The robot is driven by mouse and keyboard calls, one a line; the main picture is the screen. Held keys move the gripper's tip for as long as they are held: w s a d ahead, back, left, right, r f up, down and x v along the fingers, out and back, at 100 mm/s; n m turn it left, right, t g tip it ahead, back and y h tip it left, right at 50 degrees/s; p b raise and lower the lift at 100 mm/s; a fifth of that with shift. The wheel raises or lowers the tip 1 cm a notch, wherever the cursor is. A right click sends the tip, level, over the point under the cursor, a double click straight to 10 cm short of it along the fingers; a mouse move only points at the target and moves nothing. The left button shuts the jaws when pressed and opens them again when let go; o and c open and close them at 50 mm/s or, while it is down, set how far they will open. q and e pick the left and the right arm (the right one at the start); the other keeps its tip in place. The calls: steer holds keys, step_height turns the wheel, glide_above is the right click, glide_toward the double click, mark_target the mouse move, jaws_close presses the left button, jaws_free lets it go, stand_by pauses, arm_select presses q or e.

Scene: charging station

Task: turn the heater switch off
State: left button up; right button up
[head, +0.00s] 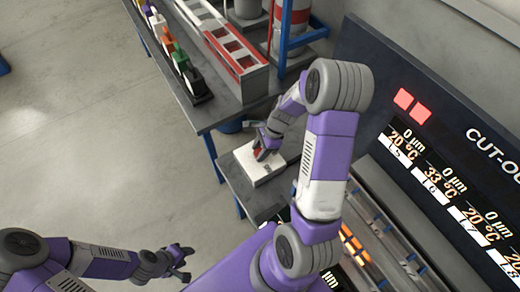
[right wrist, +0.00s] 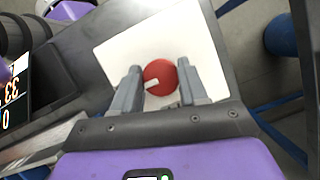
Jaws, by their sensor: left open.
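The heater switch is a white box (head: 246,166) with a round red knob (right wrist: 161,78) on its top. It lies on a dark grey surface below the long bench. A short white mark shows on the knob in the right wrist view. My right gripper (head: 262,150) is over the box, and in the head view it hides most of the knob. In the right wrist view its two fingers (right wrist: 158,85) stand on either side of the knob and appear to touch its edges. My left gripper (head: 183,262) is open and empty above the floor at lower left.
A grey bench (head: 205,112) holds a row of coloured items (head: 178,58) and a red-and-white rack (head: 236,48). A large dark display panel (head: 440,150) with numbers stands at the right. Blue posts stand near the switch.

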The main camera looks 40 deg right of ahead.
steer(key=c, duration=0.5)
steer(key=shift+o, duration=0.2)
steer(key=shift+n, duration=0.3)
steer(key=n+g+p, duration=0.1)
steer(key=n+p, duration=0.1)
steer(key=n, duration=0.1)
steer(key=shift+r+n+g, duration=0.1)
steer(key=shift+n+g, duration=0.2)
steer(key=n+g+p, duration=0.1)
steer(key=n, duration=0.2)
steer(key=shift+w+n, duration=0.1)
steer(key=shift+n, duration=0.2)
steer(key=n+g, duration=0.1)
steer(key=n, duration=0.1)
steer(key=n+p, duration=0.1)
steer(key=n, duration=0.1)
steer(key=shift+n+g+h, duration=0.3)
steer(key=shift+g+h, duration=0.1)
steer(key=n+h, duration=0.1)
steer(key=n, duration=0.1)
steer(key=n+g, duration=0.1)
steer(key=n, duration=0.2)
steer(key=shift+h, duration=0.4)
steer(key=shift+n, duration=0.4)
steer(key=o, duration=1.1)
steer(key=shift+c, duration=0.2)
